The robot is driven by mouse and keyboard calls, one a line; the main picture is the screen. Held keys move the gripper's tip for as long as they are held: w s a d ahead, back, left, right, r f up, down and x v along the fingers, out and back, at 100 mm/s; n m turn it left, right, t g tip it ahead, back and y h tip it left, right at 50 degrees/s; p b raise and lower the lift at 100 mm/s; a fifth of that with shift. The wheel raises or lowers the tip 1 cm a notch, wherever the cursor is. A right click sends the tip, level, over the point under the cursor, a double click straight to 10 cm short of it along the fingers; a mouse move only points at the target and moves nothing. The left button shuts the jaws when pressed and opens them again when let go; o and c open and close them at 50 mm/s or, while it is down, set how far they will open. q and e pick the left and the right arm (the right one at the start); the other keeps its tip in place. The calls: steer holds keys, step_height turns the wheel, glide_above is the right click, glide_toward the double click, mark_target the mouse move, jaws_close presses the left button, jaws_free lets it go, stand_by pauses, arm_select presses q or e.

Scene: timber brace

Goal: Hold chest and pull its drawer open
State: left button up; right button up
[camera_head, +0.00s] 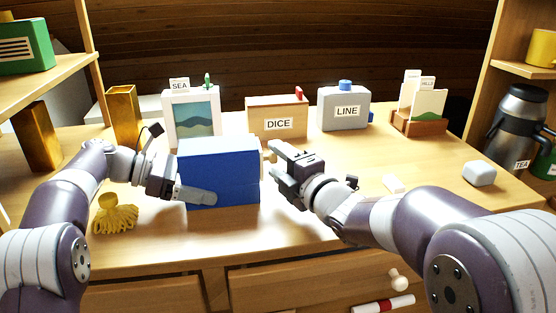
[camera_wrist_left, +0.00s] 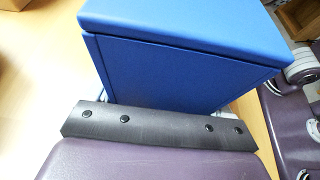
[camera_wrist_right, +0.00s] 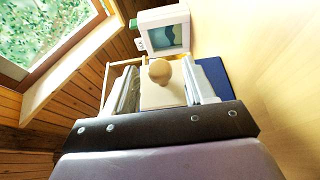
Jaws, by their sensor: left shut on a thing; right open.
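The blue chest (camera_head: 220,175) stands upright on the desk, its wooden drawer front facing right. In the right wrist view the pale drawer front (camera_wrist_right: 155,97) carries a round wooden knob (camera_wrist_right: 160,71). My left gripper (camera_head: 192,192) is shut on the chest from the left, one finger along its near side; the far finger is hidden. The chest also fills the left wrist view (camera_wrist_left: 180,60). My right gripper (camera_head: 277,163) is open at the chest's right side. In the right wrist view its fingers (camera_wrist_right: 162,85) stand either side of the knob, apparently not gripping it.
Behind the chest stand the SEA picture box (camera_head: 193,118), the DICE box (camera_head: 277,118) and the grey LINE box (camera_head: 343,110). A yellow tassel (camera_head: 115,215) lies near my left arm. A white block (camera_head: 479,173) sits right, with mostly bare desk before it.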

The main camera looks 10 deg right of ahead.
steer(key=shift+w+a, duration=0.2)
steer(key=shift+w, duration=0.15)
jaws_close()
steer(key=d, duration=1)
jaws_free()
